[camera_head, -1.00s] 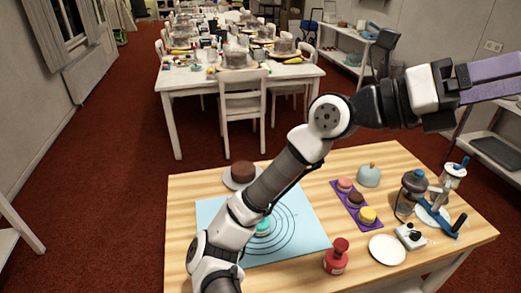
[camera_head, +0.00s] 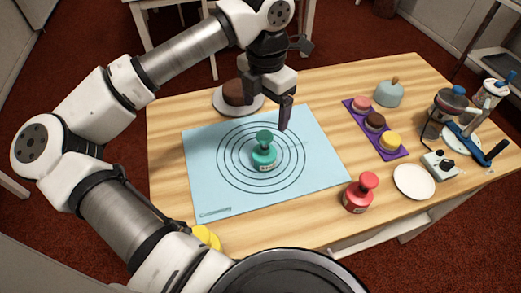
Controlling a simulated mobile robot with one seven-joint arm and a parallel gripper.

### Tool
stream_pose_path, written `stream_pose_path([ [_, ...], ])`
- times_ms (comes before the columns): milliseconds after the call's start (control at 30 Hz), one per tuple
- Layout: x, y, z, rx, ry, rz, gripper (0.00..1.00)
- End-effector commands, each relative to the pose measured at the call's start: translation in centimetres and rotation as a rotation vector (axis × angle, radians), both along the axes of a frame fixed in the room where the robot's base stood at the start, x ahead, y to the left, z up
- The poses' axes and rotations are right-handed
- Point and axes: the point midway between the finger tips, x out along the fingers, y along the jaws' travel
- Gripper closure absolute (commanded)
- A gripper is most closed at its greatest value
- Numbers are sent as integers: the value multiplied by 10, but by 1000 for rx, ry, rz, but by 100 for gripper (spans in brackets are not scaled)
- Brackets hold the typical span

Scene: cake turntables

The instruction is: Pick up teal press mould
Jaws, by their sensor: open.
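The teal press mould (camera_head: 264,153) stands upright near the middle of the ringed light-blue mat (camera_head: 215,185), its knob on top. My gripper (camera_head: 285,115) points down above the back right part of the mat, behind and slightly right of the mould and apart from it.
A red press mould (camera_head: 358,195) stands at the table's front. A chocolate cake on a plate (camera_head: 224,104) is behind the mat. To the right are a purple tray (camera_head: 394,154) of small cakes, a white plate (camera_head: 414,182), a blue-grey dome (camera_head: 388,94) and a blue-handled device (camera_head: 491,154).

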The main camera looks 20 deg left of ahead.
Motion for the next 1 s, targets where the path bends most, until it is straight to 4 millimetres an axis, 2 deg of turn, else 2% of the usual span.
stream_pose_path([
  [400, -1, -1, -69, -3, 2, -2, 16],
  [667, -1, 0, -88, -4, 1, -2, 16],
  [1000, -1, 0, -131, -4, 1, -2, 16],
])
